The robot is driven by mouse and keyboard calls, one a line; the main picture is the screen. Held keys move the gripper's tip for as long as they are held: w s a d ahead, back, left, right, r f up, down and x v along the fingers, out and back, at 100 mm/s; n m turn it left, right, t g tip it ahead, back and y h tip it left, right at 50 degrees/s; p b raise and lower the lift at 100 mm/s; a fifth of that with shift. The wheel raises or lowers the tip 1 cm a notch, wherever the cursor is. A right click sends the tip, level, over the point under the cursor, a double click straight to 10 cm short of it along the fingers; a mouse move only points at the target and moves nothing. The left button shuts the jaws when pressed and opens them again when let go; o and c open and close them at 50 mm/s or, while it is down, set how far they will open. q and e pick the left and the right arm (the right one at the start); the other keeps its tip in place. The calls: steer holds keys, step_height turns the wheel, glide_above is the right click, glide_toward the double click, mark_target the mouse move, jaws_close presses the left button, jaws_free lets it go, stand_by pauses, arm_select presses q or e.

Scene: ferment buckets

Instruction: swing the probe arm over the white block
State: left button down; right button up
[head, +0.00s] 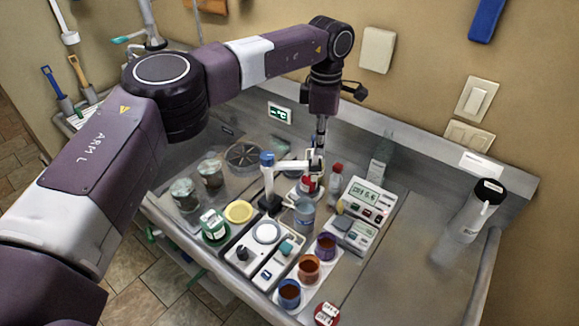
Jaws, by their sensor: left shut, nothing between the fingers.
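The probe arm (290,165) is a thin white bar on an upright white post with a blue cap (267,159) and a dark foot. It points right from the post. My left gripper (317,162) is shut and empty at the bar's far end; I cannot tell whether it touches it. Below that end stands a small red and white item (307,186), partly hidden. A white block-like unit with a round plate (266,231) stands in front of the post; I cannot tell whether it is the task's white block. My right gripper is out of view.
Cups of dark liquid (308,268) line the front. A meter with a display (364,206) is at the right, then bare steel counter (400,265) and a white bottle (470,212). Glass jars (186,194) stand left.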

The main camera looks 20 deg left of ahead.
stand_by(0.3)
arm_select(q)
steer(key=w+p, duration=0.2)
steer(key=shift+w+a, duration=0.2)
steer(key=shift+w, duration=0.2)
step_height(320, 180, up, 6)
steer(key=s+p, duration=0.1)
steer(key=p, duration=0.1)
steer(key=shift+s+d+p, duration=0.15)
steer(key=shift+s+p, duration=0.05)
steer(key=shift+p, duration=0.1)
stand_by(0.7)
steer(key=shift+f, duration=0.1)
stand_by(1.4)
